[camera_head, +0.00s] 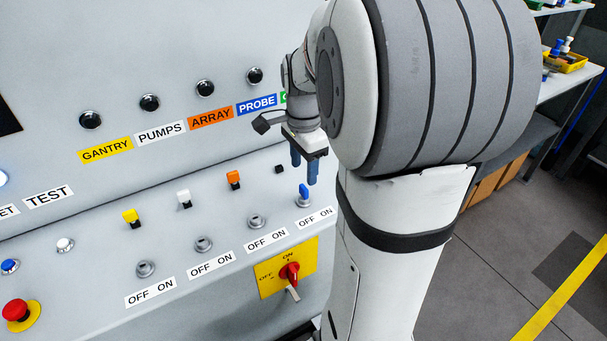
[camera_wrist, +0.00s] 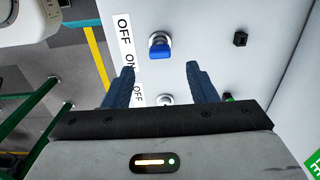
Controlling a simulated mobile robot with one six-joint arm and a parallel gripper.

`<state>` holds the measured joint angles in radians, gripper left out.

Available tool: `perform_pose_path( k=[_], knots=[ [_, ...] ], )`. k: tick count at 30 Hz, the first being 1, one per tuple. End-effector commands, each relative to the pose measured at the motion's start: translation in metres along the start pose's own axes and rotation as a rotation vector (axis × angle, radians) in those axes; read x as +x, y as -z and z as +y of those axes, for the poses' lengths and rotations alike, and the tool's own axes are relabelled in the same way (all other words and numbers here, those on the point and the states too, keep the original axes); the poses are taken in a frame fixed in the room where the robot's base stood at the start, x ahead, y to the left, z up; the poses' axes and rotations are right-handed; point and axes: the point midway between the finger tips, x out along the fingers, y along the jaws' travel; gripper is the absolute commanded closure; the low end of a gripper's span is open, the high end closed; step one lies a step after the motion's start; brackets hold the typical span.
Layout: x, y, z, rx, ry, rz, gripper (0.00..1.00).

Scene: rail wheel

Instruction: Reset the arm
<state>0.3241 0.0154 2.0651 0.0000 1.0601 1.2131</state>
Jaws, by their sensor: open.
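My gripper (camera_head: 304,172) is open and empty in front of the control panel (camera_head: 60,155). Its blue fingers point down toward the sloping console, just above a blue key switch (camera_head: 305,194). In the wrist view the two fingers (camera_wrist: 160,72) stand apart. The blue key switch (camera_wrist: 160,48) shows beyond the fingertips, roughly centred between them, and no contact is visible. A silver switch (camera_wrist: 165,99) is partly seen between the fingers. My large arm links cover the right part of the panel in the head view.
Yellow (camera_head: 130,217), white (camera_head: 184,198) and orange (camera_head: 233,180) plugs sit on the console left of my gripper. A red rotary switch (camera_head: 289,272) on a yellow plate is below. A red emergency button (camera_head: 16,310) is at lower left. Shelving (camera_head: 570,85) and open floor lie right.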

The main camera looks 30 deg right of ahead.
Motion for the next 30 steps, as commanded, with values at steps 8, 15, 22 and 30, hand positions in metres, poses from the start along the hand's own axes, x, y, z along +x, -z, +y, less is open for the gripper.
perform_pose_path(
  k=[8,15,22,30],
  knots=[
    [-0.001,0.000,0.000,0.000,0.000,0.000,0.48],
    [-0.009,-0.025,0.016,-0.221,0.035,0.016,0.48],
    [-0.016,-0.084,0.066,-0.872,0.124,0.087,0.48],
    [-0.008,-0.120,0.113,-1.431,0.182,0.179,0.48]
  ],
)
